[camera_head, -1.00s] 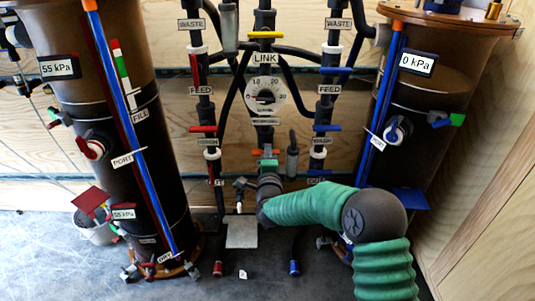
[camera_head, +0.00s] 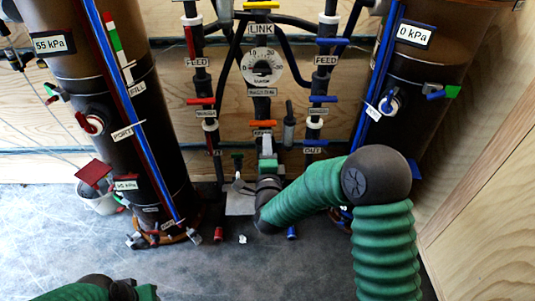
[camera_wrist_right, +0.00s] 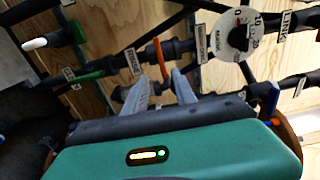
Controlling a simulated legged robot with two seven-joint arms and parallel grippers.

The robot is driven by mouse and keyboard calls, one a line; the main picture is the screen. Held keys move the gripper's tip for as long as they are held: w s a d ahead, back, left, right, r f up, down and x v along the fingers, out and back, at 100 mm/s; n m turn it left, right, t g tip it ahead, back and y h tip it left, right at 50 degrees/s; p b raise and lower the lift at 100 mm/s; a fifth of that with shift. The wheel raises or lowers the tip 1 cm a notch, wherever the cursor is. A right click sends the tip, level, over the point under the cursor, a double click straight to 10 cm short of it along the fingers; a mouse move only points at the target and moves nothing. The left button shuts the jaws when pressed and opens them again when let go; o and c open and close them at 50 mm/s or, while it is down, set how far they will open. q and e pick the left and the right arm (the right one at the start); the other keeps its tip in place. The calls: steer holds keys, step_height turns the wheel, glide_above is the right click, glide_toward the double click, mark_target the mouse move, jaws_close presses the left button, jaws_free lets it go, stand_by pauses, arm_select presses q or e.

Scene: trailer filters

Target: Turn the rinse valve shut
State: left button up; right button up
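An orange valve handle (camera_head: 262,124) sits on the middle pipe below the round dial. My right gripper (camera_head: 266,148) is just below the handle in the head view. In the wrist view its two grey fingers (camera_wrist_right: 164,78) are spread, with the near end of the orange handle between their tips. I cannot tell whether they touch it. My left arm shows only at the bottom left edge; its fingers are out of view.
The dial (camera_head: 262,68) is above the handle. A green handle (camera_wrist_right: 90,76) is on the same pipe, nearer the gripper's left side. Red handles (camera_head: 201,101) and blue handles (camera_head: 323,99) flank the middle pipe. Tall dark tanks stand left (camera_head: 125,95) and right (camera_head: 425,75).

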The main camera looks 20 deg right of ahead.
steer(key=p+v, duration=0.1)
steer(key=v, duration=0.5)
steer(key=shift+w+d, duration=0.1)
steer(key=s+a+f+n+g+y, duration=0.3)
steer(key=s+f+n+g+y, duration=0.3)
steer(key=n, duration=0.7)
steer(key=s+d+f+n+g, duration=0.1)
steer(key=s+d+n+g, duration=0.15)
steer(key=s, duration=0.35)
steer(key=s+d+f+n+g+h, duration=0.1)
steer(key=s+f+n+g, duration=0.15)
steer(key=s, duration=0.35)
steer(key=s+d+f+n+g, duration=0.1)
steer(key=s+n+g, duration=0.3)
steer(key=s, duration=0.3)
steer(key=w+p+v, duration=0.3)
steer(key=p+v, duration=1.3)
steer(key=p, duration=0.1)
steer(key=w+r+p+v, duration=0.1)
steer(key=w+p+v, duration=0.3)
steer(key=p+v, duration=1.3)
steer(key=shift+w+r+m, duration=0.3)
steer(key=shift+w+r, duration=0.05)
steer(key=shift+r, duration=0.1)
